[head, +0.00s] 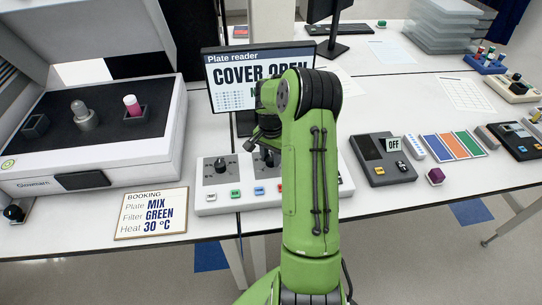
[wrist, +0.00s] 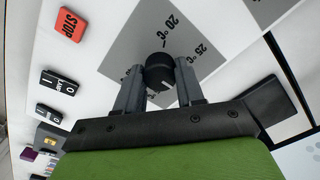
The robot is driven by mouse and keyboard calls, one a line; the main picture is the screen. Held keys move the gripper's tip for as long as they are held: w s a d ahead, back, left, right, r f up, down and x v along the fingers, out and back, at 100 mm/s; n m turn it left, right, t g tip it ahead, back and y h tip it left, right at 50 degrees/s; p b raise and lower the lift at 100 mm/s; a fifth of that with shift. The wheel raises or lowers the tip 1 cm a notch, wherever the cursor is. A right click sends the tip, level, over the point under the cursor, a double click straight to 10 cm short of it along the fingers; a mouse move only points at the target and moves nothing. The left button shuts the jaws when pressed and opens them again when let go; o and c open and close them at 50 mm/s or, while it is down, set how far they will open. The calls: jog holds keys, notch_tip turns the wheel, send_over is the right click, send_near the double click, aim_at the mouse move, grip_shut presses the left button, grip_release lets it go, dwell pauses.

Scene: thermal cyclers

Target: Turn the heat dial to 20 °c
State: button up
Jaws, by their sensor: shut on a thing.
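The black heat dial (wrist: 160,70) sits on a grey scale plate (wrist: 130,45) in the wrist view. The label "20 °C" reads at the top of the plate and "25 °C" to the right. Another label at the left is partly hidden by a finger. My gripper (wrist: 162,82) is shut on the dial, with one finger on each side of it. A small pale mark shows on the dial's lower side; I cannot tell its exact setting. In the head view my arm hides most of the dial; my gripper (head: 266,142) is over the control panel (head: 225,200).
A red STOP button (wrist: 68,25) and other buttons lie left of the dial. Another knob (head: 220,167) stands on the panel's left. The screen (head: 225,85) reads "COVER OPEN". A booking card (head: 150,213) reads "Heat 30 °C". An open plate reader (head: 95,150) stands left.

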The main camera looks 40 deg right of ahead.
jog(key=n, duration=0.6)
jog(key=shift+b, duration=0.3)
jog(key=n, duration=0.6)
jog(key=shift+b, duration=0.35)
jog(key=n+b, duration=0.1)
jog(key=n, duration=0.4)
jog(key=shift+n, duration=0.4)
jog(key=n+b, duration=0.1)
jog(key=n, duration=0.4)
jog(key=shift+r+n, duration=0.1)
jog(key=shift+n, duration=0.2)
jog(key=o, duration=1)
jog(key=shift+o, duration=0.2)
